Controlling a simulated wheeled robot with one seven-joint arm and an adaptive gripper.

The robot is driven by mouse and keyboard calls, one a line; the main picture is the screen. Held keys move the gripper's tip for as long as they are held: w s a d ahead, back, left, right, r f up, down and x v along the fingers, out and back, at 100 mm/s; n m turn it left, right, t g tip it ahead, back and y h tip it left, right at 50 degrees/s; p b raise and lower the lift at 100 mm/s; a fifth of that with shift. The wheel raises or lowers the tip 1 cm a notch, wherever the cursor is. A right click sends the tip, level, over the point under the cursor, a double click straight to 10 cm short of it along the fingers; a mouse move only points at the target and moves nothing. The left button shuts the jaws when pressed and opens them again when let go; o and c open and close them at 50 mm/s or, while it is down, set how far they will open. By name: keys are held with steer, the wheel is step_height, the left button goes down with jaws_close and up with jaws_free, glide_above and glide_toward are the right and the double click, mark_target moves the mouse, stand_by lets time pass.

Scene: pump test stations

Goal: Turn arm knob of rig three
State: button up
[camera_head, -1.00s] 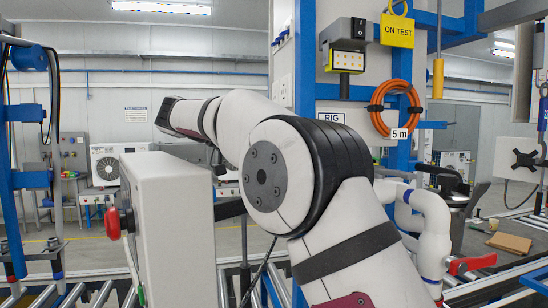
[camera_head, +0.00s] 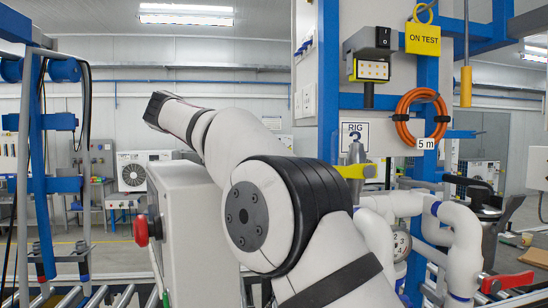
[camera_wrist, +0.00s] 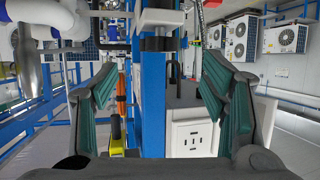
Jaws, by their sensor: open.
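A red knob (camera_head: 141,231) is on the left side of a grey box (camera_head: 192,235), left of my arm in the head view. I cannot tell whether it is the arm knob. A sign reading RIG (camera_head: 354,135) is on the blue-framed station at centre right; its number is not clearly legible. My gripper (camera_wrist: 160,95) shows in the wrist view with its two green-padded fingers wide apart and nothing between them at close range. Beyond them are a blue post (camera_wrist: 153,90) and a white panel with a socket (camera_wrist: 192,136). The gripper's tip is not clear in the head view.
White pipes (camera_head: 455,235) with a red lever (camera_head: 508,282) stand at right, beside a gauge (camera_head: 401,245) and yellow handle (camera_head: 357,171). An orange hose coil (camera_head: 421,117) and an ON TEST tag (camera_head: 422,39) hang on the station. Rollers (camera_head: 100,297) run along the front.

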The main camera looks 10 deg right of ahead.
steer(key=d+f+n+t+y+p, duration=0.1)
steer(key=d+n+t, duration=0.1)
steer(key=d+f+n+t+y+p, duration=0.1)
steer(key=d+n+t, duration=0.1)
steer(key=d, duration=0.1)
steer(key=w+d+n+t+y+p, duration=0.1)
steer(key=d+n+t, duration=0.1)
steer(key=d, duration=0.1)
steer(key=shift+f+p, duration=0.3)
steer(key=shift+f, duration=0.1)
stand_by(0.5)
steer(key=shift+a, duration=0.1)
steer(key=c, duration=1.1)
